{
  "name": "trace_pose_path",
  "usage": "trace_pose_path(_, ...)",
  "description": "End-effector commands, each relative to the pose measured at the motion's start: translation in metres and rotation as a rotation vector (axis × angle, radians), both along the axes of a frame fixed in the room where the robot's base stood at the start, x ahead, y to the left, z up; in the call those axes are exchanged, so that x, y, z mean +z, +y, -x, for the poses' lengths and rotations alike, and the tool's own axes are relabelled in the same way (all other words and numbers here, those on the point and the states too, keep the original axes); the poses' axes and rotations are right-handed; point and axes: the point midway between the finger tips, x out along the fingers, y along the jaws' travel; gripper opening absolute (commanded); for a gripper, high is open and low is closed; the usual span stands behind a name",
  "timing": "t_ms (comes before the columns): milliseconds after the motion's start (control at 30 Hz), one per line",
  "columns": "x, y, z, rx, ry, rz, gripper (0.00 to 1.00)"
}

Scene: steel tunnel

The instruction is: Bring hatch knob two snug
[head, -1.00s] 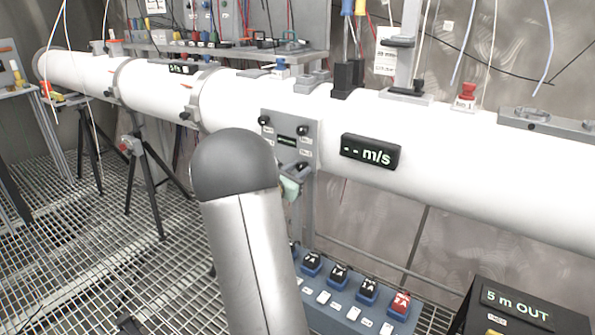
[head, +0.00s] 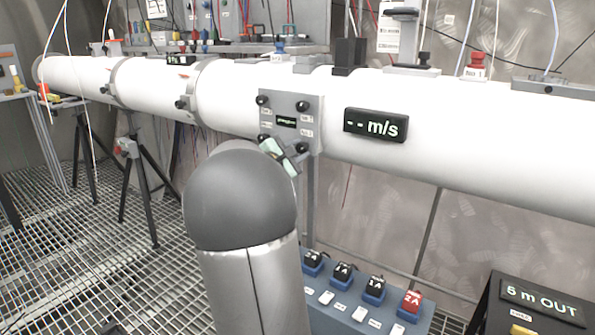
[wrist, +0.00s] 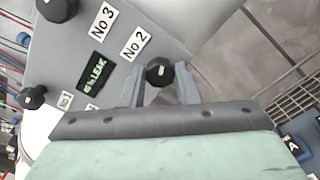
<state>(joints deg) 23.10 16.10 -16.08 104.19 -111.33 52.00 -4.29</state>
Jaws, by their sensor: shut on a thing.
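The grey hatch plate (head: 289,112) sits on the white tube, with a black knob near each corner. Hatch knob two (wrist: 160,72), beside the label "No 2" in the wrist view, is at the plate's lower right in the head view (head: 302,147). My gripper (wrist: 160,82) is shut on it, a finger on either side. In the head view my gripper (head: 290,152) is at that corner, partly behind my arm. Whether the knob is fully seated cannot be told.
A small plate display (wrist: 95,73) shows green letters that seem to include "LEAK". A "-- m/s" display (head: 375,125) is on the tube to the right. A blue switch box (head: 345,310) stands below. A black "5 m OUT" box (head: 535,300) is at lower right.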

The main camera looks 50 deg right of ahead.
Motion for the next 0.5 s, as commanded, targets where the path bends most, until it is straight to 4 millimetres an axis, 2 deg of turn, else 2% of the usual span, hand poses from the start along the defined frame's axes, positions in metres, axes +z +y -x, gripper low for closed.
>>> trace_pose_path(33, -0.01, 0.0007, -0.0003, 0.001, -0.048, -0.002, 0.05)
trace_pose_path(500, -0.0057, 0.0005, -0.0005, 0.002, -0.407, -0.029, 0.05)
